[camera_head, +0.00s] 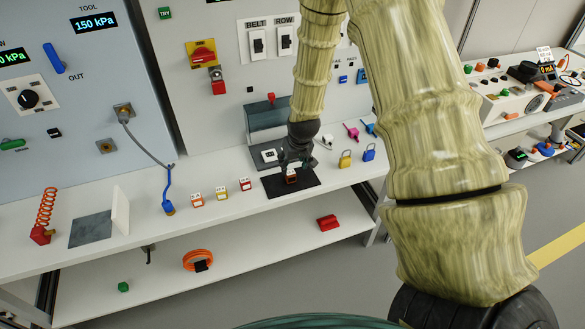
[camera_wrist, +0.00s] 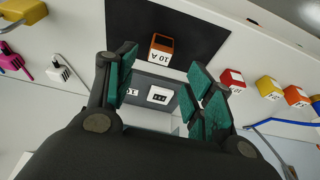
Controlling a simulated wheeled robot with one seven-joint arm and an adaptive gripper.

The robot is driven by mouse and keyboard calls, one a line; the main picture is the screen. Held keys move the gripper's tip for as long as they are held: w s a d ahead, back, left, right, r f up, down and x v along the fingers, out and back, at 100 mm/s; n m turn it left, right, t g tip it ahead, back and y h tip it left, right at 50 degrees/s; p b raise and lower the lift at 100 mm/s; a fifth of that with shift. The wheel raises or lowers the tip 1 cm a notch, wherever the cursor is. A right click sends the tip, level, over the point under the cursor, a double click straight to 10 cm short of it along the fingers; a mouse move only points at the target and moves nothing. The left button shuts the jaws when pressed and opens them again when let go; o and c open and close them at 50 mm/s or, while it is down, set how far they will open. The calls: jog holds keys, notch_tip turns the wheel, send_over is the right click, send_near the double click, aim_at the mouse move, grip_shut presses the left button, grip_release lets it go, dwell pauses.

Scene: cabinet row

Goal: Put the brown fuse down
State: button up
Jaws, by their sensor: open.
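The brown fuse (camera_head: 291,177), with a white "10 A" label, stands on the black mat (camera_head: 272,187) on the bench. In the wrist view the fuse (camera_wrist: 161,47) sits on the mat (camera_wrist: 205,32), beyond my fingertips and roughly centred between them. My gripper (camera_head: 298,161) is close to the fuse and partly covers it in the head view. In the wrist view its green-padded fingers (camera_wrist: 163,80) are spread, with nothing held between them. I cannot tell the exact gap between fingertips and fuse.
Red (camera_head: 245,184), yellow (camera_head: 221,193) and orange (camera_head: 197,200) fuses stand left of the mat. A blue connector with a cable (camera_head: 168,207) is further left. Yellow (camera_head: 345,159) and blue (camera_head: 369,152) padlocks stand right. A dark box (camera_head: 268,122) is behind the mat.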

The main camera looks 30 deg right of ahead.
jog(key=v, duration=0.5)
jog(key=s+a+f+n+g+b, duration=0.1)
jog(key=s+a+f, duration=0.4)
jog(key=s+f, duration=0.25)
jog(key=s+a+f+g, duration=0.1)
jog(key=s+a+f, duration=0.4)
jog(key=s+f, duration=0.3)
jog(key=s+a+f+g, duration=0.1)
jog(key=s+a+f, duration=0.3)
jog(key=s, duration=0.5)
jog(key=s+a+f+n, duration=0.1)
jog(key=s+a+f, duration=0.4)
jog(key=s, duration=0.5)
jog(key=shift+s+f+g+y, duration=0.15)
jog(key=shift+s+g+y, duration=0.2)
jog(key=shift+g+y, duration=0.05)
